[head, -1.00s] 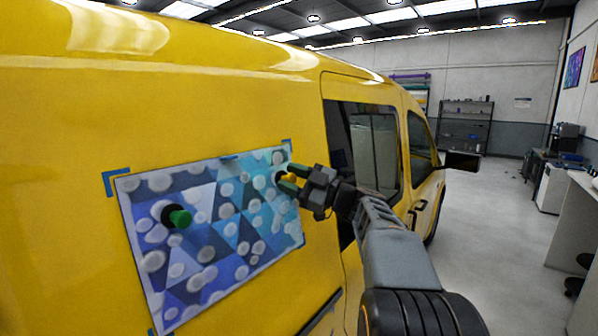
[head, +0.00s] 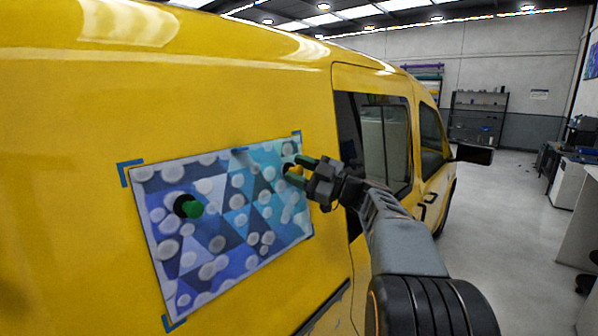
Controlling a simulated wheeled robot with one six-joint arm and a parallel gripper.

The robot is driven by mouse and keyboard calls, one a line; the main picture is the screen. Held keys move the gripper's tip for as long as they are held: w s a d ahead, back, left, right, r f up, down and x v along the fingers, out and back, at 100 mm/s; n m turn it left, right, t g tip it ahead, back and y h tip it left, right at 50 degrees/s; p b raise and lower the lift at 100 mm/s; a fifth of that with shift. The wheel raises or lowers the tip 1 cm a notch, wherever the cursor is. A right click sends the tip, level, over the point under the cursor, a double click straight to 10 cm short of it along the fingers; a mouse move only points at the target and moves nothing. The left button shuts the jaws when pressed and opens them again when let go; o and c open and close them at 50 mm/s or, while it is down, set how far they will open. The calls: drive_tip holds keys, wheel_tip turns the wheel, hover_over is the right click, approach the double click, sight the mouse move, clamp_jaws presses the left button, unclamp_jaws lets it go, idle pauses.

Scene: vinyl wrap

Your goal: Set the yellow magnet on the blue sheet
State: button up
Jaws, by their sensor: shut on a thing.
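The blue patterned sheet (head: 220,238), with triangles and pale bubbles, lies on the yellow van's side. A magnet with a black base and green knob (head: 193,208) sits on its upper left. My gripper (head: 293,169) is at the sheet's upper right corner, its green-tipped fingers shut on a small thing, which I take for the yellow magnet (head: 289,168). Its dark base faces the sheet; the fingers hide most of it. I cannot tell whether the base touches the sheet.
The yellow van's side panel (head: 80,200) fills the left. Blue tape marks (head: 124,172) sit at the sheet's corners. The van's side window (head: 385,145) and mirror (head: 474,154) are to the right. The grey floor (head: 515,230) beside the van is clear.

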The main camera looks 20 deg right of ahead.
drive_tip(key=shift+w+a+f, duration=0.1)
drive_tip(key=shift+w+a, duration=0.05)
drive_tip(key=shift+w, duration=0.25)
idle(0.6)
drive_tip(key=o, duration=1.1)
